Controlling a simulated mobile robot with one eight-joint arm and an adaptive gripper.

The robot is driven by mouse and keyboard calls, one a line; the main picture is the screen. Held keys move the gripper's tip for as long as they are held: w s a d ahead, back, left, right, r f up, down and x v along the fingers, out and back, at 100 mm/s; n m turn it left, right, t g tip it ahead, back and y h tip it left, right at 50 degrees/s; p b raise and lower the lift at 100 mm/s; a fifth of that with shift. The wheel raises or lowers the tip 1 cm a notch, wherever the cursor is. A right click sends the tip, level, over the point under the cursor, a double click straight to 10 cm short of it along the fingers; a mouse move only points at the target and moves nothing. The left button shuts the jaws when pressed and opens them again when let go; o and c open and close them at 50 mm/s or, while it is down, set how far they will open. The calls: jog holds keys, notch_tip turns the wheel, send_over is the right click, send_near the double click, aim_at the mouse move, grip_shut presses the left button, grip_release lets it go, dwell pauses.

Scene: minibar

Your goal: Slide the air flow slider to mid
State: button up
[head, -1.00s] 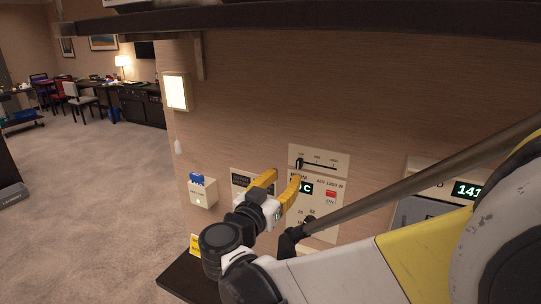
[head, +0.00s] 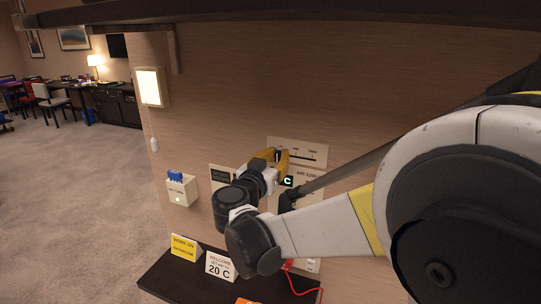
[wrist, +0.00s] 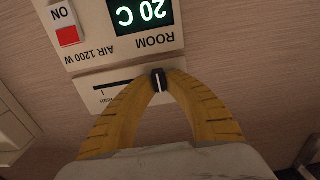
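The air flow slider panel (head: 312,148) is a pale plate on the wall with a horizontal slot; it also shows upside down in the wrist view (wrist: 88,98). Its black slider knob (wrist: 158,81) is between my yellow fingertips in the wrist view, with the fingers closed around it. The slot runs left from the knob there, toward the HIGH label, so the knob is at the end far from HIGH. My gripper (head: 277,155) covers the panel's left end in the head view and hides the knob there.
The room control panel (wrist: 120,30) with a 20 C display adjoins the slider panel. A small white box with a blue top (head: 180,188) is on the wall to the left. A dark shelf (head: 165,280) below holds signs. A dark overhang (head: 230,17) crosses above.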

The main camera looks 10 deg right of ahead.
aim_at(296, 155)
grip_shut()
jog(key=s+d, duration=0.1)
jog(key=d, duration=0.1)
jog(key=s+d, duration=0.1)
jog(key=shift+s+d, duration=0.35)
jog(key=shift+s, duration=0.05)
jog(key=o, duration=0.7)
grip_release()
jog(key=shift+w, duration=0.1)
jog(key=shift+a, duration=0.1)
